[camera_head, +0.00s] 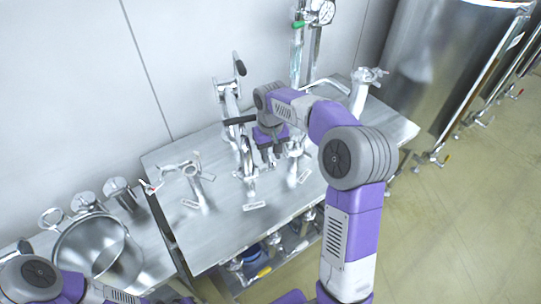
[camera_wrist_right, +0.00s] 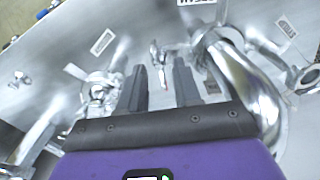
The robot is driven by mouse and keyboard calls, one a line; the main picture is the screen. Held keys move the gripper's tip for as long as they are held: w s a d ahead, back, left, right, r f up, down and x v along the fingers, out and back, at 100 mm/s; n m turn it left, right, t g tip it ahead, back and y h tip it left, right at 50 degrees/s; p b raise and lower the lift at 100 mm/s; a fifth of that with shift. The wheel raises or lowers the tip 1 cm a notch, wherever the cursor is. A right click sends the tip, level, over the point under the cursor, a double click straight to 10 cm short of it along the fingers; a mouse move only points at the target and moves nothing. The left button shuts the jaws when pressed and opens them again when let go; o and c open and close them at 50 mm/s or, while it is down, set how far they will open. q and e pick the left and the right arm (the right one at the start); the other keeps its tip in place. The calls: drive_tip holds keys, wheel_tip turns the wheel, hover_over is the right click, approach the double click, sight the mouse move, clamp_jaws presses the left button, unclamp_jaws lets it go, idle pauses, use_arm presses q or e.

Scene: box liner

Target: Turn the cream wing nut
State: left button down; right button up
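My right gripper (camera_head: 270,152) points down over the metal table among upright pipe fittings. In the right wrist view its two dark fingers (camera_wrist_right: 161,82) are apart, with nothing visibly held between them. A pale winged fitting (camera_wrist_right: 98,88) lies left of the fingers there. It may be the cream wing nut, but the colour is too washed out to be sure.
A thick curved pipe (camera_wrist_right: 245,85) is close to the right finger. Other fittings (camera_head: 192,178) and a tall pipe with a black handle (camera_head: 232,95) stand on the table (camera_head: 240,225). A steel pot (camera_head: 95,250) is at left; a large tank (camera_head: 425,60) stands at back right.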

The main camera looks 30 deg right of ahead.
drive_tip(key=shift+f, duration=0.3)
